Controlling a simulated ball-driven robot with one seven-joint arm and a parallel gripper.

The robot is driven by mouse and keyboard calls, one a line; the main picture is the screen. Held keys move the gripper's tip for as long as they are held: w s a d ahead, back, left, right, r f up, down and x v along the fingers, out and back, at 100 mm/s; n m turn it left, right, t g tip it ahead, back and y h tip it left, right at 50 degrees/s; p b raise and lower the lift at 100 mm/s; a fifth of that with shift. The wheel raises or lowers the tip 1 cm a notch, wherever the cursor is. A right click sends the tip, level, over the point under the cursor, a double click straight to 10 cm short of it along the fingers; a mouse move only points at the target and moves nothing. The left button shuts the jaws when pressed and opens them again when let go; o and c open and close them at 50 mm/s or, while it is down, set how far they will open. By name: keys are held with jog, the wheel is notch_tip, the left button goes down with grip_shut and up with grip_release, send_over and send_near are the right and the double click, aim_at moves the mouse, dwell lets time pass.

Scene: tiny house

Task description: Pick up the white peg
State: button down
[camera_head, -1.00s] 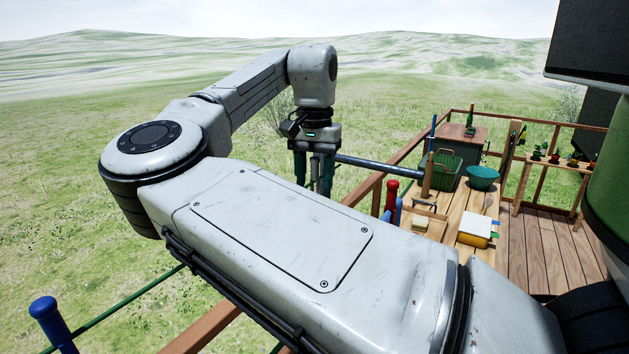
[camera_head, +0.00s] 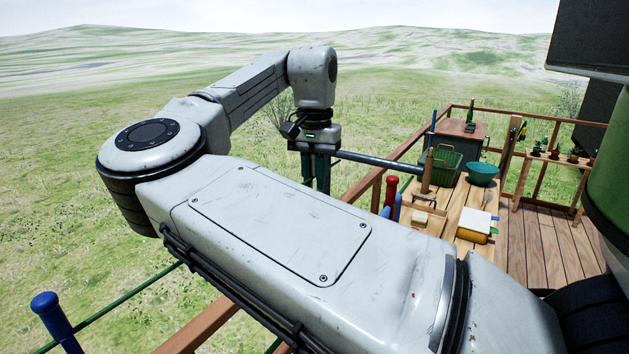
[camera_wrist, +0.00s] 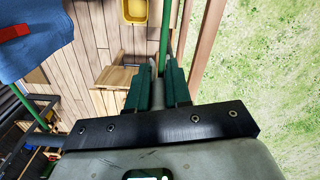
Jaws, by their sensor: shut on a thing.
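My gripper (camera_head: 317,170) hangs down from the wrist at the end of my outstretched arm, beyond the deck rail. In the wrist view, its two dark green fingers (camera_wrist: 158,82) are close together. A narrow pale piece, seemingly the white peg (camera_wrist: 156,76), shows between them, mostly hidden by the fingers. In the head view the peg cannot be made out. A thin green pole (camera_wrist: 165,32) runs away past the fingertips in the wrist view.
A wooden workbench (camera_head: 467,205) to the right holds a green crate (camera_head: 440,170), a teal bowl (camera_head: 482,173) and a yellow-and-white box (camera_head: 473,229). A grey bar (camera_head: 375,164) extends right from beside my gripper. Wooden railing (camera_head: 200,328) edges the deck; grass lies beyond.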

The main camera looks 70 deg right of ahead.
dwell(0.3)
notch_tip(320, 180, up, 10)
jog(key=shift+b, duration=0.6)
